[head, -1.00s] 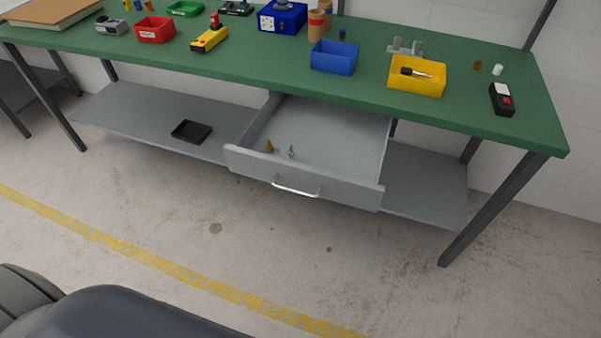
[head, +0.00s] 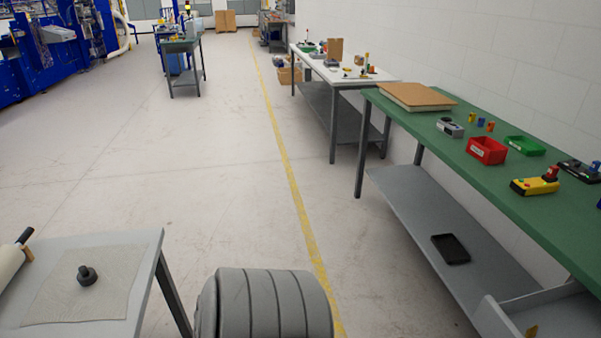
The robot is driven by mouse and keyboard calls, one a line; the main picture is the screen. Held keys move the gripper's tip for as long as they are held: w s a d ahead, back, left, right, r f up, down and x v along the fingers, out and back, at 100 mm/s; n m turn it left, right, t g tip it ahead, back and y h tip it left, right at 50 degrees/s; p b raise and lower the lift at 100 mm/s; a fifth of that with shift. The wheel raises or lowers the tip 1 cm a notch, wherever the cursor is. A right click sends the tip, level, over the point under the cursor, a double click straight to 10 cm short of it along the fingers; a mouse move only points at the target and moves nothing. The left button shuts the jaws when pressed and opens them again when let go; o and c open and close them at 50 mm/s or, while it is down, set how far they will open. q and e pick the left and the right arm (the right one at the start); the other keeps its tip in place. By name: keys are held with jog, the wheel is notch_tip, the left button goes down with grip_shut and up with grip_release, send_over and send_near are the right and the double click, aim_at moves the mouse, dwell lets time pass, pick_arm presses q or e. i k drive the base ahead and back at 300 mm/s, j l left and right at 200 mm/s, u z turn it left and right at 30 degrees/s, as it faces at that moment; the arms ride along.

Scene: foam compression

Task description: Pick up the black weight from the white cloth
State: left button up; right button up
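In the head view, a small black weight (head: 87,275) with a knob on top stands upright on a whitish cloth (head: 50,303). The cloth lies flat on a light grey table (head: 140,245) at the lower left. Neither of my grippers is in view. A ribbed grey part of my own arm shows at the bottom centre, to the right of the table.
A white roll (head: 8,262) with a dark handle lies at the table's left edge. A green workbench (head: 500,185) with a red bin (head: 487,150) stands along the right wall. Clear floor (head: 200,190) with a yellow line lies between.

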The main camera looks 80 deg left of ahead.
aim_at(85, 277)
jog(key=u, duration=4)
jog(key=i+l+u, duration=0.1)
jog(key=l+u, duration=0.2)
jog(key=u, duration=0.2)
jog(key=l+u, duration=0.35)
jog(key=u, duration=0.15)
